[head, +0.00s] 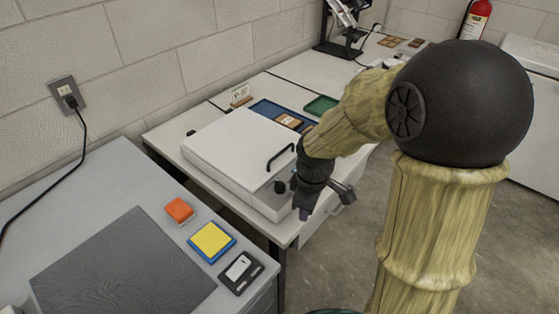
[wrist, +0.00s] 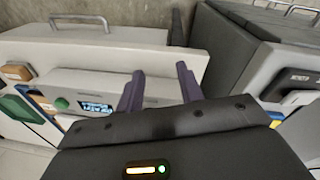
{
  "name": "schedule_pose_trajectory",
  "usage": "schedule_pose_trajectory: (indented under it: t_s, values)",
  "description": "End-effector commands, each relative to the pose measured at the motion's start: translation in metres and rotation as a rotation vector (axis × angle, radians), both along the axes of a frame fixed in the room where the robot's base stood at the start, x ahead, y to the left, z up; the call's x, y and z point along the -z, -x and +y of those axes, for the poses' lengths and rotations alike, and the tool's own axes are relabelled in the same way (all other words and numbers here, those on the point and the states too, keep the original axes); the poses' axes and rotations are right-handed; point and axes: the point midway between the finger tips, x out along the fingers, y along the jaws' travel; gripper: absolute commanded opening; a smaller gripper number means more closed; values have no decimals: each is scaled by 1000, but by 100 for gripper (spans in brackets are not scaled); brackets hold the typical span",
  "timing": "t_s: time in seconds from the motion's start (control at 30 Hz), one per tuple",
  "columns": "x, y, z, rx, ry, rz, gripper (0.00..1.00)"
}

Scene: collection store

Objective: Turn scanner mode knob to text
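The white scanner (head: 235,145) stands on the middle table in the head view, its lid closed, with a black handle (head: 281,157) on the lid. A small dark round knob (head: 281,187) shows at its front edge, close beside my gripper (head: 304,213). My gripper points down off the scanner's front side. In the wrist view my gripper's two purple fingers (wrist: 159,88) stand apart with nothing seen between them. The knob's setting and markings cannot be read.
A grey table (head: 100,185) at the left bears a dark mat (head: 120,270), an orange block (head: 179,210), a yellow-and-blue pad (head: 212,242) and a small black device (head: 241,272). A blue tray (head: 268,108) and a green tray (head: 321,104) lie behind the scanner. Floor shows at the right.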

Motion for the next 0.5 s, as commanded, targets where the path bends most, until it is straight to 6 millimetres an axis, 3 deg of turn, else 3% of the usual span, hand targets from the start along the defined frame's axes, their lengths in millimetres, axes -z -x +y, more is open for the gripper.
schedule_pose_trajectory:
  t_s: [0.03, 0.5]
  values:
    - [-26, -6, 4, -69, 7, 8, 37]
    - [-138, -52, 39, -764, 56, 52, 37]
